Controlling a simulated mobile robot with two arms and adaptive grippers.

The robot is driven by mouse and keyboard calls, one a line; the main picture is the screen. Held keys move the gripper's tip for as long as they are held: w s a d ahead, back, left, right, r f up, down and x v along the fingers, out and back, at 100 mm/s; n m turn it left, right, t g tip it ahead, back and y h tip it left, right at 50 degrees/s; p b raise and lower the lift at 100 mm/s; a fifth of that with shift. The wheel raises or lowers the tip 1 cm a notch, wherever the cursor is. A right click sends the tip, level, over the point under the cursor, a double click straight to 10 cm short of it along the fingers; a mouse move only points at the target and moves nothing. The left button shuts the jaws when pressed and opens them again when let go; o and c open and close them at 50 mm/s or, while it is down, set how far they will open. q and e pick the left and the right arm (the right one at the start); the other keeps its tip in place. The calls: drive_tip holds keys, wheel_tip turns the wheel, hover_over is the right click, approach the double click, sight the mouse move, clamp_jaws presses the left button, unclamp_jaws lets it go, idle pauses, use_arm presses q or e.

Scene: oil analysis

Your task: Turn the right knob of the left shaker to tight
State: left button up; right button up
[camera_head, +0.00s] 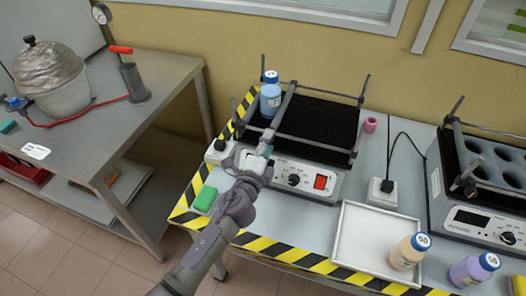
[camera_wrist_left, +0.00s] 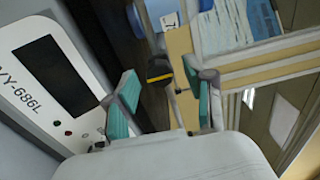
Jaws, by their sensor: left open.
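The left shaker (camera_head: 312,122) has a black platform framed by grey bars, with upright posts at its corners. Its front panel (camera_head: 335,189) carries a round black knob (camera_head: 293,180) and a red switch (camera_head: 320,182). My left gripper (camera_head: 262,150) is over the left front part of this shaker and hides part of its front. In the left wrist view, its two green-padded fingers (camera_wrist_left: 163,92) are apart. A black knob with a yellow mark (camera_wrist_left: 158,71) shows between them; I cannot tell whether they touch it. My right gripper is not in view.
A blue-capped bottle (camera_head: 270,97) stands on the shaker's left side. A white tray (camera_head: 348,254) holds an orange bottle (camera_head: 408,252); a purple bottle (camera_head: 472,270) stands beside it. A second shaker (camera_head: 436,190) stands right. A green block (camera_head: 205,199) lies near the table's left edge.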

use_arm(q)
drive_tip(key=v, duration=1.1)
drive_tip(key=shift+s, duration=0.35)
drive_tip(key=shift+a, duration=0.15)
